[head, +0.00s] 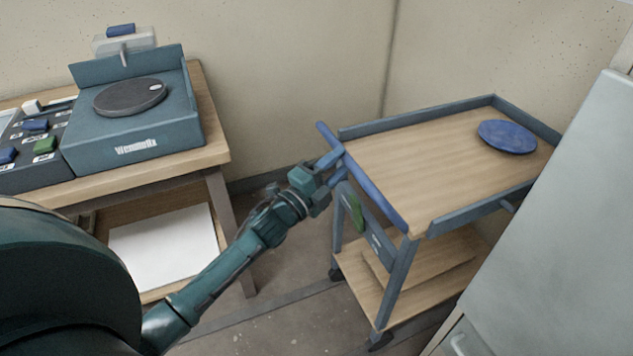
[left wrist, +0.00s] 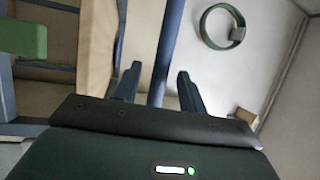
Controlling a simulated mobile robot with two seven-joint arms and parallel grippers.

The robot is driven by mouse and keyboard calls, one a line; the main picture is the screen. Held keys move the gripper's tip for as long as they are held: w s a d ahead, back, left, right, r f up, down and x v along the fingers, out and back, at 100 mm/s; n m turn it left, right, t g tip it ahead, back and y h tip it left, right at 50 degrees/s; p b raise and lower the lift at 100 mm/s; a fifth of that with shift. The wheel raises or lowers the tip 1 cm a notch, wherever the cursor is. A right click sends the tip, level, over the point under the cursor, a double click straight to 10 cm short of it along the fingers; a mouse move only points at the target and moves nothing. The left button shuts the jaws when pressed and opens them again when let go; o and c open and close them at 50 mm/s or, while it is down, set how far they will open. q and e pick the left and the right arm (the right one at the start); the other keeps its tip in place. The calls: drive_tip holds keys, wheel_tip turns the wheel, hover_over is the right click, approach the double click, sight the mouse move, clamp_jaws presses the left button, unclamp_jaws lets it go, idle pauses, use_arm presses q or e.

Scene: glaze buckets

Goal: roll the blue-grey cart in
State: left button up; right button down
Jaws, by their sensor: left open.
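The blue-grey cart (head: 420,165) stands on casters at the right in the head view, with a wooden top shelf, a lower shelf and a blue push bar (head: 372,190) along its left end. My left gripper (head: 338,164) is at this bar, near its far half. In the left wrist view the bar (left wrist: 167,55) passes between the two open fingers (left wrist: 157,90), with a visible gap to each. A blue disc (head: 507,137) lies on the cart's top. My right gripper is out of view.
A wooden table (head: 215,145) with a turntable device (head: 135,105) stands at the left. A pale grey cabinet (head: 560,220) is close to the cart's right front side. Bare floor (head: 290,300) shows between table and cart. A green ring (left wrist: 204,28) shows in the left wrist view.

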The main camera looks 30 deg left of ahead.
use_arm(q)
drive_tip(key=v, duration=0.7)
drive_tip(key=shift+s, duration=0.15)
